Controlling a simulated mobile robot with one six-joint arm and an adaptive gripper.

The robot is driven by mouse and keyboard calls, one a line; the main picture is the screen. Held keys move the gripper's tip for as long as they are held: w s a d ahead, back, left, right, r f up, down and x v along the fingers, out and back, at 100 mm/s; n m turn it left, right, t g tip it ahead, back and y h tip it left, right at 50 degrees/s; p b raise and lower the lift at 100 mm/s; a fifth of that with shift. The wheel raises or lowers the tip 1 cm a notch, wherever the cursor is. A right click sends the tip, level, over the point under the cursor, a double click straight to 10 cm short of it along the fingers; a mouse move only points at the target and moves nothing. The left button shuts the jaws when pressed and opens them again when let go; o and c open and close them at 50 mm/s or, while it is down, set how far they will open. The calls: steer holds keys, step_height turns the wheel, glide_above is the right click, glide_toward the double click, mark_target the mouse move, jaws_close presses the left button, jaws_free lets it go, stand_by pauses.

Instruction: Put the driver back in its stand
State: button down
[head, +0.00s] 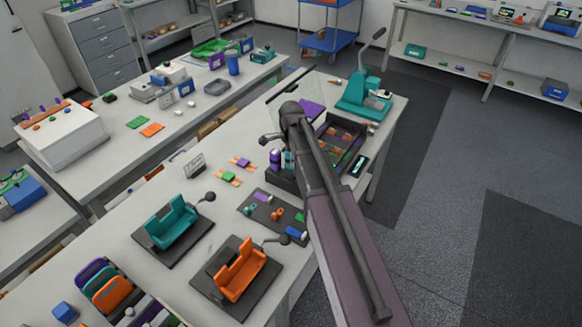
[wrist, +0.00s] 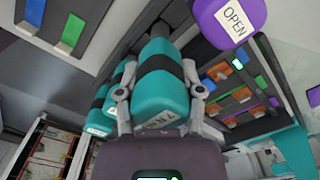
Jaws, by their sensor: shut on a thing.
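In the wrist view my gripper (wrist: 158,88) has a finger on each side of a teal body with a black band (wrist: 163,95) and is shut on it. A white label with lettering shows on its near end. Its far end is hidden, and I cannot tell for sure that it is the driver. Similar teal banded bodies (wrist: 100,115) stand close at its left. In the head view my arm covers most of the gripper; a purple banded body (head: 274,159) shows beside it. I cannot make out the driver's stand for certain.
A dark tray with coloured slots (head: 345,137) lies right of my arm, near a teal press (head: 366,92). A purple OPEN tag (wrist: 230,20) is close to the gripper. A teal cradle (head: 172,225) and an orange cradle (head: 240,270) stand at the front.

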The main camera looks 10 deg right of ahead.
steer(key=shift+f+b, duration=1.5)
steer(key=shift+f, duration=0.2)
steer(key=shift+f, duration=0.2)
steer(key=shift+c, duration=1.1)
jaws_free()
steer(key=shift+r, duration=0.1)
steer(key=shift+r, duration=0.1)
step_height(320, 180, up, 12)
steer(key=p, duration=1.2)
